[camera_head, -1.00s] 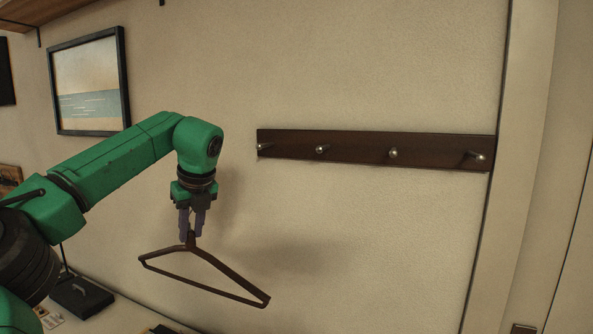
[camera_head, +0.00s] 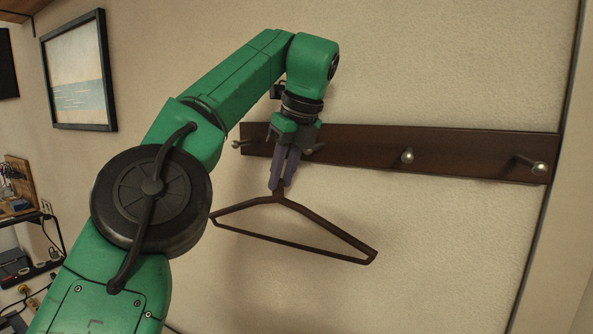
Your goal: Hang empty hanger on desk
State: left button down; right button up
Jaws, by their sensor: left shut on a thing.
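A dark brown hanger (camera_head: 318,235) hangs in the air from my left gripper (camera_head: 277,188), with nothing on it. The gripper points down and is shut on the hanger at its top, so the hook is mostly hidden between the fingers. The hanger's bar slopes down to the right. Behind and above it is a dark wall rack (camera_head: 460,161) with several metal pegs. The gripper covers part of the rack near one peg (camera_head: 314,148). The hanger appears apart from the pegs. My right gripper is not in view.
A framed seascape picture (camera_head: 78,72) hangs on the wall at upper left. A cluttered desk (camera_head: 40,268) with small items shows at the left edge. A pale door frame (camera_head: 553,215) stands at the right. The wall below the rack is bare.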

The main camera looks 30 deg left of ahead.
pick_arm(q)
jog(key=s+a+f+b, duration=0.1)
jog(key=a, duration=0.7)
jog(key=shift+s+a+f+b, duration=0.25)
jog(key=shift+s+a+b, duration=0.05)
jog(key=shift+a+b, duration=0.1)
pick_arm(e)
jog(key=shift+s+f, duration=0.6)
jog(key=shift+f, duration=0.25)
